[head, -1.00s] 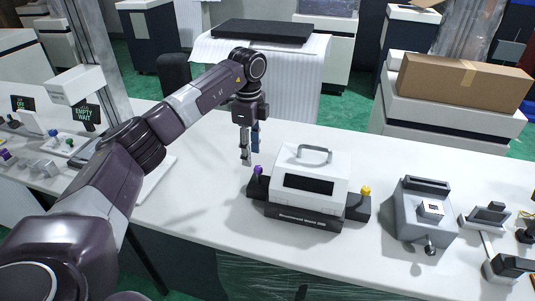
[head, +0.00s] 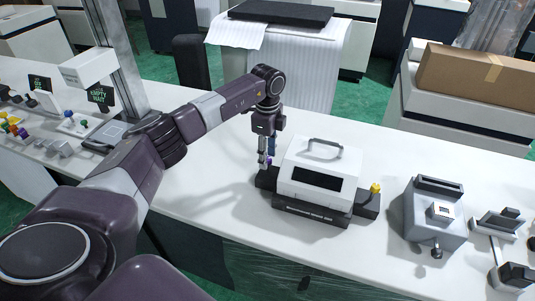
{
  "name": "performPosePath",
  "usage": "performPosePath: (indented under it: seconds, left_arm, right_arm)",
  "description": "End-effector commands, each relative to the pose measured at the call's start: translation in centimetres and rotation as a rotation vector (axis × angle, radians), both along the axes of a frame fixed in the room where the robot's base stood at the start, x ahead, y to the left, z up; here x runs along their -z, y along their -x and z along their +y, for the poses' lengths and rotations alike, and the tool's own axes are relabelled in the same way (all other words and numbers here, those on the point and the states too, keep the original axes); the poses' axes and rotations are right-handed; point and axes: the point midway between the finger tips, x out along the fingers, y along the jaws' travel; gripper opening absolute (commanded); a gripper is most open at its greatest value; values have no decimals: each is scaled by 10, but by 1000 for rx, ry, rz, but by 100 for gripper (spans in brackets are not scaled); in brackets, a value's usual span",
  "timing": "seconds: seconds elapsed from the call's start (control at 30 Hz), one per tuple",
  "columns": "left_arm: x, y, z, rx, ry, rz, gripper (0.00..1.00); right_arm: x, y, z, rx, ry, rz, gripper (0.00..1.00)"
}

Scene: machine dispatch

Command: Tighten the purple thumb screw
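The purple thumb screw (head: 268,161) stands on the dark left end block of a white device (head: 317,178) with a grey top handle. Only a small bit of purple shows, the rest being hidden by my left gripper. My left gripper (head: 267,154) points down at the screw, with its fingertips at the screw's height. One finger is in front and the other behind; I cannot tell whether they touch it. A yellow thumb screw (head: 375,188) stands on the device's right end block. My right gripper is not in view.
The white table (head: 210,202) has free room left of the device. A grey machine with a lever (head: 432,213) stands to its right, with small dark fixtures beyond. Small coloured parts and signs (head: 101,97) are at the far left. A cardboard box (head: 474,80) sits behind.

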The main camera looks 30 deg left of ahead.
Motion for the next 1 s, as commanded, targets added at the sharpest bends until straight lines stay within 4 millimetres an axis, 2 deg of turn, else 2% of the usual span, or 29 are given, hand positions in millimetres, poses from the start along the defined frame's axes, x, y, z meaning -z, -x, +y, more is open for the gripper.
performPosePath:
  seconds: [0.13,0.5,0.77,1.0]
  left_arm:
    - [0,0,0,0,0,0,39]
    - [0,0,0,0,0,0,0]
    - [0,0,0,24,0,-1,0]
    - [0,0,0,139,0,-1,0]
  right_arm:
    - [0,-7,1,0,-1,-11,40]
    - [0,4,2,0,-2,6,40]
    - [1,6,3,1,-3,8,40]
    - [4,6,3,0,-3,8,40]
